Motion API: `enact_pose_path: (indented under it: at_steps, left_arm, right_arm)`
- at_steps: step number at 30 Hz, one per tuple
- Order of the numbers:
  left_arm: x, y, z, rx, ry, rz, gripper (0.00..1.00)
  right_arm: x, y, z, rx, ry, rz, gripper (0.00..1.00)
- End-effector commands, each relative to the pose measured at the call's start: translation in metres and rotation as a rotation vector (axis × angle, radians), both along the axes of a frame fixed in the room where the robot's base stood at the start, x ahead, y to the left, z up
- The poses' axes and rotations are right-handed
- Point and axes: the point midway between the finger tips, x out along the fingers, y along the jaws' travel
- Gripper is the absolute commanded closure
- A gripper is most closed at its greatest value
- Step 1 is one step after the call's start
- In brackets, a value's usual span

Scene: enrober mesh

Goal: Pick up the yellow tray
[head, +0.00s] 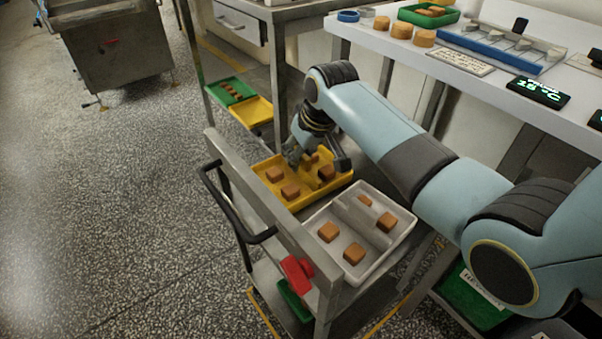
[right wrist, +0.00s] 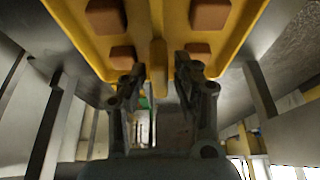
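The yellow tray (head: 311,187) lies on the top of a metal cart and holds several brown blocks. In the right wrist view the tray (right wrist: 157,25) fills the upper part, with a yellow divider down its middle and brown blocks on both sides. My right gripper (head: 306,157) is at the far side of the tray, partly hidden by my arm. In the right wrist view its two fingers (right wrist: 160,78) are apart, one on each side of the yellow divider. I cannot tell whether they touch it. My left gripper is not in view.
A white tray (head: 337,248) with several brown blocks stands beside the yellow tray on the cart. A black handle (head: 228,213) and red part (head: 297,273) are at the cart's end. Another yellow tray (head: 250,111) and a green tray (head: 230,91) lie on a lower shelf behind.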

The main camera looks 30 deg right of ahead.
Motion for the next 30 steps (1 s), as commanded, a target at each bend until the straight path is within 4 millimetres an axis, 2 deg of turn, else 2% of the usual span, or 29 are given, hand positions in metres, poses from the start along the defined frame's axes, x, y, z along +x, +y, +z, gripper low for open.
enact_pose_path:
  at_steps: [1, 6, 23, 26, 30]
  left_arm:
    - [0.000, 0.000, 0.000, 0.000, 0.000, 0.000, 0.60]
    - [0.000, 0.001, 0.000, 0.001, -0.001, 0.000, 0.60]
    - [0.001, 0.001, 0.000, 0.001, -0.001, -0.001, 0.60]
    - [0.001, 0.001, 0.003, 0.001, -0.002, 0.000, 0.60]
    - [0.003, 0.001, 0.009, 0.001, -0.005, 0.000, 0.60]
  right_arm:
    - [0.000, 0.000, 0.000, 0.000, 0.000, 0.000, 0.79]
    - [0.000, 0.000, 0.000, 0.000, 0.001, 0.000, 1.00]
    - [0.000, 0.000, 0.002, 0.000, -0.001, 0.000, 1.00]
    - [0.001, 0.000, 0.007, -0.001, -0.002, 0.000, 1.00]
    - [0.001, 0.000, 0.023, 0.000, -0.004, 0.000, 1.00]
